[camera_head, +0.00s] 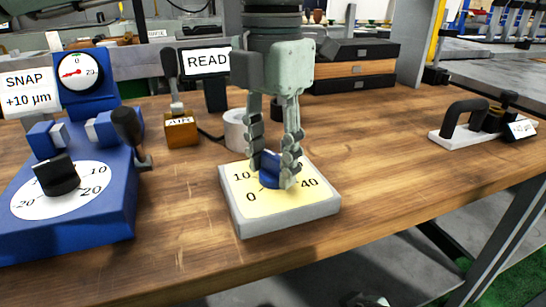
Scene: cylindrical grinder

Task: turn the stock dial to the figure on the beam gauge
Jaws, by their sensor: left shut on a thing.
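The stock dial (238,210) is a grey box with a pale yellow face, printed 0, 10 and 40, at the front middle of the bench. My left gripper (277,177) comes down from above, its fingers shut on the dial's blue knob (270,168). The fingers hide part of the knob and face. The beam gauge (77,72) seems to be the small white dial with a red needle on the blue device at left. Its needle points left; the exact figure is too small to read. My right gripper is not in view.
The blue device (95,225) has a black knob on a white scale, and a lever. Behind the dial stand a READ sign (208,62), a wooden AIR block (182,131) and a white cylinder (236,130). A black-handled fixture (466,122) sits at right. The bench between is clear.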

